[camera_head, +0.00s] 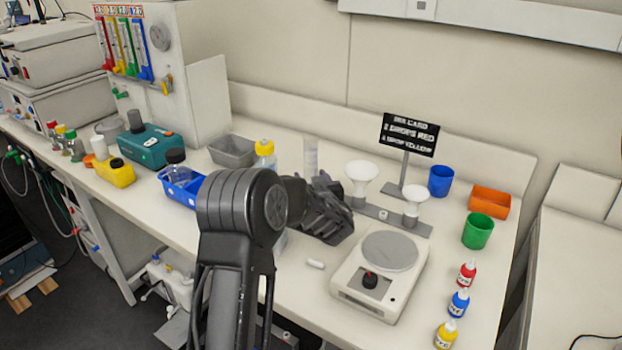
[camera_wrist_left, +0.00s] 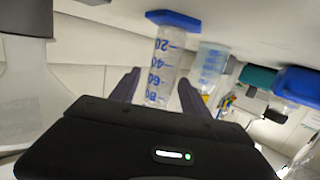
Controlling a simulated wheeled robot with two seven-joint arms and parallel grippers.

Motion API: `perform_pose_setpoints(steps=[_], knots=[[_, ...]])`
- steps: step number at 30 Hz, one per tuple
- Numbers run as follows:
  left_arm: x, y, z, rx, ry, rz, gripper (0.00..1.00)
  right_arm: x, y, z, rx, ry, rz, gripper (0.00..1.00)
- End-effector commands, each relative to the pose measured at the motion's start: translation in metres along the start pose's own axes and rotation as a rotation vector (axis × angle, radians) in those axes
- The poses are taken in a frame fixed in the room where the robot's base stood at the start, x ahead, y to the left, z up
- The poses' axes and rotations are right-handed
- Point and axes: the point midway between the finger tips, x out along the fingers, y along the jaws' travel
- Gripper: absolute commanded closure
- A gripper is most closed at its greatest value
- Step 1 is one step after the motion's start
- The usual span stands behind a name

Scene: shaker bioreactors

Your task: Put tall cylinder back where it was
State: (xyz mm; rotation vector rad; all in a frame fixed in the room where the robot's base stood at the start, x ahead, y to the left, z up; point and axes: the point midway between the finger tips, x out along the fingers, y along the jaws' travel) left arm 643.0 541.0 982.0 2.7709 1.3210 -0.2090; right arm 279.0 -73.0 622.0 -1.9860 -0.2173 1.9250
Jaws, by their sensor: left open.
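A clear tall cylinder (camera_head: 311,157) with a printed scale stands upright on the bench, just behind my left gripper (camera_head: 318,205) in the head view. The gripper and arm hide its lower part there. In the left wrist view, which is upside down, the tall cylinder (camera_wrist_left: 164,62) shows its blue base and blue numbers. It lies between the two open fingers of my left gripper (camera_wrist_left: 158,86), with a gap visible on the left side. I cannot tell whether either finger touches it. My right gripper is not in view.
A second clear vessel with blue marks (camera_wrist_left: 210,66) is close by. A yellow-capped bottle (camera_head: 265,150) and grey tray (camera_head: 232,150) are to the left.

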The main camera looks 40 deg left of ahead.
Motion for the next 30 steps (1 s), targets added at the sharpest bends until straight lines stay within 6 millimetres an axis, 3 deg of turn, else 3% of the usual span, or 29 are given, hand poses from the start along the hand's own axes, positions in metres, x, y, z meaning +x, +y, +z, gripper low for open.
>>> perform_pose_setpoints(steps=[6, 19, 30], knots=[[-0.003, 0.000, -0.002, 0.000, 0.000, 0.001, 0.46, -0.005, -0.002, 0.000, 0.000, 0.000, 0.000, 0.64], [-0.069, 0.000, -0.001, -0.001, 0.001, 0.000, 0.46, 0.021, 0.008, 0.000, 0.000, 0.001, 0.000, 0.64], [-0.076, 0.000, -0.002, 0.000, 0.000, 0.000, 0.46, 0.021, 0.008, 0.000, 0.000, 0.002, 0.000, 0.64]])
